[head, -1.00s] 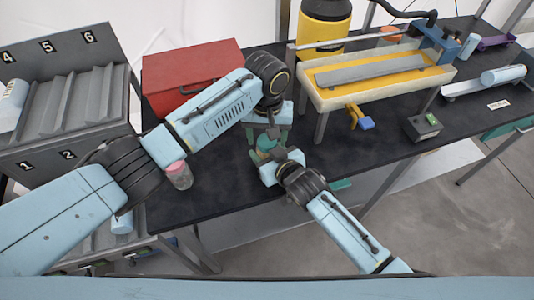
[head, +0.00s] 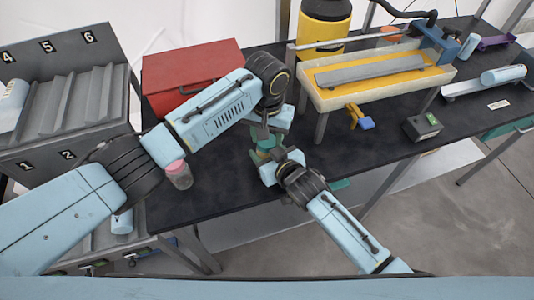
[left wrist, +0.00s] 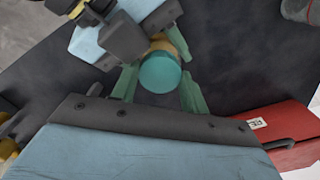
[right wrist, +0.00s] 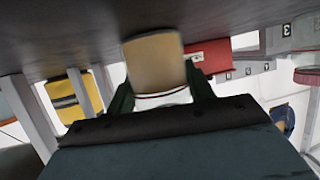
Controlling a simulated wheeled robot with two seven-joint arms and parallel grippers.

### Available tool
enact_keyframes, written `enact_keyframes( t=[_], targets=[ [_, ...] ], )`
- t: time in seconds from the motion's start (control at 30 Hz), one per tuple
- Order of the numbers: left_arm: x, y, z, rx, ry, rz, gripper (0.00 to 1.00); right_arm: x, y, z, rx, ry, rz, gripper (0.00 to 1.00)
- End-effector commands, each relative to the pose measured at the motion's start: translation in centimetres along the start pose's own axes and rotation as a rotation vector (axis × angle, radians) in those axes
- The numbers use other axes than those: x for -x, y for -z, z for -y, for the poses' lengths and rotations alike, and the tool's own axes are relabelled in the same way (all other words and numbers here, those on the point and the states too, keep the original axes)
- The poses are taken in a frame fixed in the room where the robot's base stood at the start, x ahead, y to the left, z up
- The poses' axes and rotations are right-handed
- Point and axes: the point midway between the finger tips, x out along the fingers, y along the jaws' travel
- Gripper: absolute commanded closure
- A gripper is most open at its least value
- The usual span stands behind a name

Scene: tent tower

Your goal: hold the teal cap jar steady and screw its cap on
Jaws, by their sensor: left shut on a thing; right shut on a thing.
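The teal cap (left wrist: 160,73) shows from above in the left wrist view, between the green fingers of my left gripper (head: 266,140). The cap sits over the tan jar (right wrist: 156,62), whose side shows below it in the left wrist view (left wrist: 168,44). My left gripper comes down from above and is shut on the cap. My right gripper (head: 272,163) reaches in from the front and is shut on the jar's body. In the head view the grippers hide most of the jar. I cannot tell how tightly the cap sits.
A jar with a pink cap (head: 178,174) stands on the dark table (head: 215,190) to the left. A red box (head: 190,75) is behind my left arm. A yellow-topped tray fixture (head: 375,75) is at the back right. A numbered grey rack (head: 70,105) is at the left.

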Motion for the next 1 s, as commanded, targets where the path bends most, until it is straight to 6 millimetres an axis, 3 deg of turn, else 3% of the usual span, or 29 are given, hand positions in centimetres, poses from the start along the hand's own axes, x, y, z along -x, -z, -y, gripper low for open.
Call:
enact_keyframes(
  t=[0.3, 0.33, 0.5, 0.77, 1.0],
  targets=[
    [0.0, 0.0, 0.0, -0.035, 0.001, -0.001, 0.83, 0.0, -0.1, 0.0, 0.000, 0.000, 0.001, 1.00],
    [0.0, 0.0, 0.0, -0.035, 0.001, -0.001, 0.54, 0.0, -0.1, 0.0, 0.000, 0.000, 0.001, 1.00],
    [0.0, 0.0, 0.0, -0.034, 0.000, -0.001, 0.34, 0.0, -0.1, 0.0, 0.000, 0.000, 0.001, 1.00],
    [0.2, 0.0, -0.2, -0.036, -0.003, -0.001, 0.34, 0.0, 0.0, 0.0, 0.000, 0.000, 0.001, 1.00],
    [3.4, 0.0, -0.4, -0.041, -0.008, -0.003, 0.34, 0.0, -0.1, 0.0, -0.001, -0.001, 0.004, 1.00]
  ],
)
